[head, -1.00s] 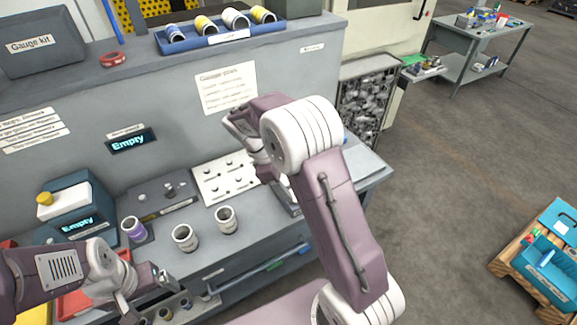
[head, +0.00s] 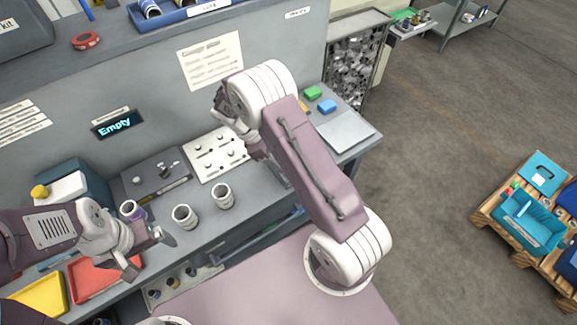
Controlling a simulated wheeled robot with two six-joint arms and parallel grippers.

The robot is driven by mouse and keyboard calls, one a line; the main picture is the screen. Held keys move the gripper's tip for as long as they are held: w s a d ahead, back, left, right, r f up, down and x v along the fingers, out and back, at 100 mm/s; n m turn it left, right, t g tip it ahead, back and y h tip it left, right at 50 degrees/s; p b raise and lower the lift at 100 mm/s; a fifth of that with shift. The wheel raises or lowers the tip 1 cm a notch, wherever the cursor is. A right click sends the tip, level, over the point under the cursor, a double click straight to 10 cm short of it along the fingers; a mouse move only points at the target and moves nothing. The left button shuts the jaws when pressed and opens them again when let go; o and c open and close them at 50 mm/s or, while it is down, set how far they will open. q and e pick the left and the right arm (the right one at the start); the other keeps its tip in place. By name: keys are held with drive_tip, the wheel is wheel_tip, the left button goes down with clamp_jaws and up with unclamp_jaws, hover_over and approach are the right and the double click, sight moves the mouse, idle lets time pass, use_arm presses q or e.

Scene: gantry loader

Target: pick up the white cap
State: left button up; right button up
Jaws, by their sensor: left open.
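Two white cylindrical caps with dark open tops stand upright on the grey bench: the nearer white cap (head: 185,218) and another white cap (head: 222,197) to its right. I cannot tell which one the task means.
A white board with pegs (head: 215,155) lies behind the caps. A red tray (head: 103,278) and a yellow tray (head: 40,296) are at lower left. A rack (head: 180,284) with several caps sits below the bench edge. Green (head: 313,93) and blue (head: 327,106) blocks lie at right.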

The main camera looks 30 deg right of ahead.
drive_tip(key=x, duration=0.4)
drive_tip(key=shift+p, duration=0.4)
drive_tip(key=shift+w+d+f, duration=0.1)
drive_tip(key=c, duration=1)
